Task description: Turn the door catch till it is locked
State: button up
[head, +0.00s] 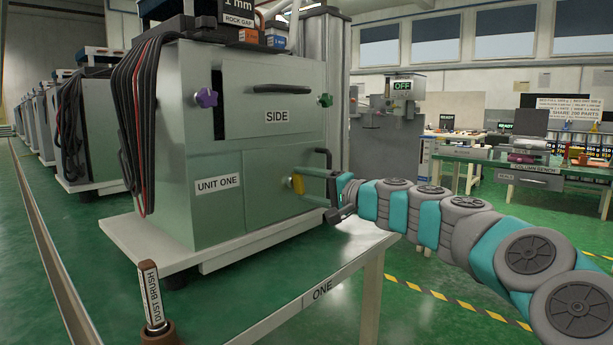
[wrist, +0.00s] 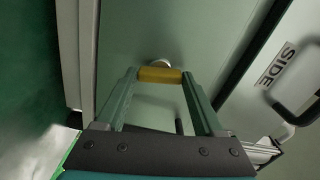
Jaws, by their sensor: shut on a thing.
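The door catch is a small yellow piece (head: 298,183) low on the front of the machine marked UNIT ONE. My gripper (head: 305,184) reaches in from the right, with its green fingers at the catch. In the wrist view the yellow catch (wrist: 160,75) lies across the gap between the fingertips of my gripper (wrist: 160,76), which is shut on it. A pale round mount shows just behind the catch. The catch's exact locked or unlocked position cannot be told.
A dark door handle (head: 328,160) stands close above my fingers. The SIDE panel (head: 277,117) has a purple knob (head: 206,98) and a green knob (head: 325,100). The white table (head: 320,290) is clear in front.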

jog(key=shift+m+p, duration=0.8)
jog(key=shift+m, duration=0.3)
jog(key=o, duration=1.4)
jog(key=shift+d, duration=0.1)
jog(key=shift+b+v, duration=0.35)
jog(key=shift+v, duration=3.5)
